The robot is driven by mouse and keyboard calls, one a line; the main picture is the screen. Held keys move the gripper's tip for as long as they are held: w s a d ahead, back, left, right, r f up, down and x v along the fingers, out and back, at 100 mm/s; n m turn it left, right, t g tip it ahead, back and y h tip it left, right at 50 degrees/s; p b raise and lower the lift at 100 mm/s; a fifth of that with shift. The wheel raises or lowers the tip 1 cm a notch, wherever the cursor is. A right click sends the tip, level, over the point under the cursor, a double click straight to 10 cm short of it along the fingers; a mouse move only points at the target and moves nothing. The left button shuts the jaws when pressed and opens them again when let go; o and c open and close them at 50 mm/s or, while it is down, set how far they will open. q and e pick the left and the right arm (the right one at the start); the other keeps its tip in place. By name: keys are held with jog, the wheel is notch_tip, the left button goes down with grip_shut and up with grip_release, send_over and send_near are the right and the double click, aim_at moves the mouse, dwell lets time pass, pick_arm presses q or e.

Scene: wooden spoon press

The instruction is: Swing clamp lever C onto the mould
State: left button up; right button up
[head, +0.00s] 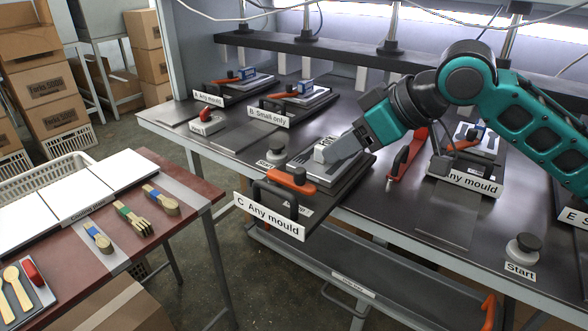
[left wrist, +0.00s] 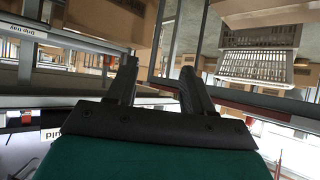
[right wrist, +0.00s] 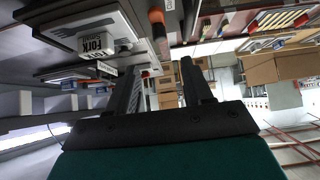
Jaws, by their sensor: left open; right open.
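Clamp lever C has an orange grip (head: 291,181) and stands at the front end of station C, behind the "C Any mould" sign (head: 268,217). Its grip lies to the front left of the mould (head: 322,172), a grey plate bearing a white block marked FORK. That block (right wrist: 97,42) also shows upper left in the right wrist view. My right gripper (head: 334,151) is open over the mould, close to the block and behind the lever; its fingers partly hide the block. Whether they touch is unclear. My left gripper (left wrist: 157,82) is open and empty in its wrist view.
Stations A (head: 208,98) and B (head: 268,116) stand further back on the dark bench. A red lever (head: 405,160) stands right of C. A start button (head: 278,156) is close behind lever C. A cooling table (head: 180,180) with spoons and forks is at left.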

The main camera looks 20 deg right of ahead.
aim_at(301, 170)
jog(key=b+x, duration=0.2)
jog(key=x, duration=1)
jog(key=shift+w+a+f, duration=0.1)
jog(key=shift+w+f, duration=0.1)
jog(key=shift+f, duration=0.05)
grip_shut()
